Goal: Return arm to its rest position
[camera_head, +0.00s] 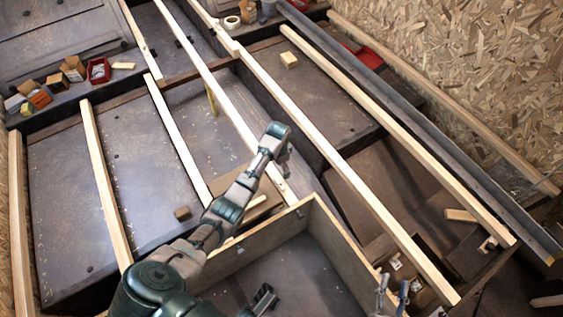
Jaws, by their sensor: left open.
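My left arm comes in from the bottom left and reaches up to the middle of the view. My left gripper (285,155) is at its far end, small and partly hidden by the wrist, above a long pale wooden beam. I see nothing held in it. It is open. My right gripper is not clearly in view.
Long pale beams (340,160) cross over dark panels. An open wooden frame (330,235) lies right of my arm. A small dark clamp-like object (265,298) and blue-handled tools (403,293) are near the bottom. A red bin (99,71) and small boxes stand upper left.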

